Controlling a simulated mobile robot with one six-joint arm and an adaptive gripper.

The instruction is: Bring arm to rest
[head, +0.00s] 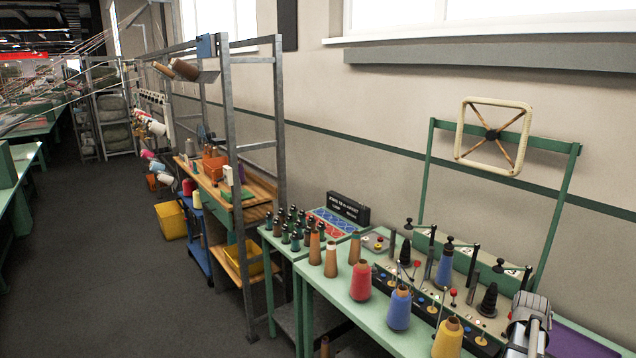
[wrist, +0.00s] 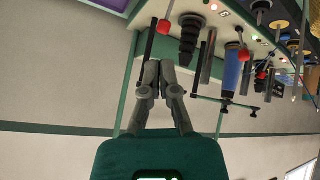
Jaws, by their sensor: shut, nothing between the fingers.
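My gripper (wrist: 160,64) shows in the middle of the wrist view, its two fingers together at the tips with nothing between them. The wrist picture is upside down, with the machine bench at the top. The fingertips appear in front of the wall, near a thin dark rod and a black stepped cone (wrist: 189,40); I cannot tell the distance to them. In the head view a grey part of my arm shows at the lower right, over the bench's front end; the fingertips cannot be made out there.
The green bench (head: 336,287) carries red (head: 361,281), blue (head: 399,308) and yellow (head: 448,339) yarn cones, and a winder with upright posts. A square reel (head: 493,136) hangs on a green frame behind. Shelving (head: 232,130) stands further back. The floor (head: 120,260) at left is clear.

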